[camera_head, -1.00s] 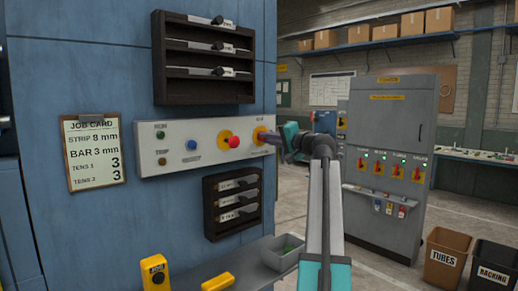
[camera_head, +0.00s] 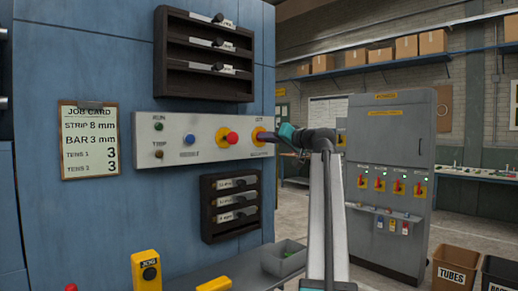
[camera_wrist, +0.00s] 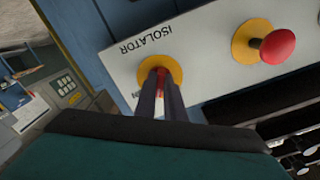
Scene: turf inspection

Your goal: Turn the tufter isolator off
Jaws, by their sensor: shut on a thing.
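The isolator is a yellow disc (camera_head: 257,133) with a red handle at the right end of a pale control panel (camera_head: 205,152) on the blue machine. In the wrist view the same yellow disc (camera_wrist: 148,66) sits beside the word ISOLATOR, with part of another label below it. My gripper (camera_wrist: 161,92) is shut on the red handle (camera_wrist: 162,76), one dark finger on each side. The handle runs roughly up and down in the wrist view; the fingers hide much of it. In the head view my gripper (camera_head: 270,136) reaches the disc from the right and covers part of it.
A red mushroom button (camera_head: 232,138) on a yellow disc stands just left of the isolator; in the wrist view it (camera_wrist: 278,47) is to the right. Dark racks (camera_head: 204,58) sit above and below the panel. A grey cabinet (camera_head: 390,125) with several red-handled switches stands behind right.

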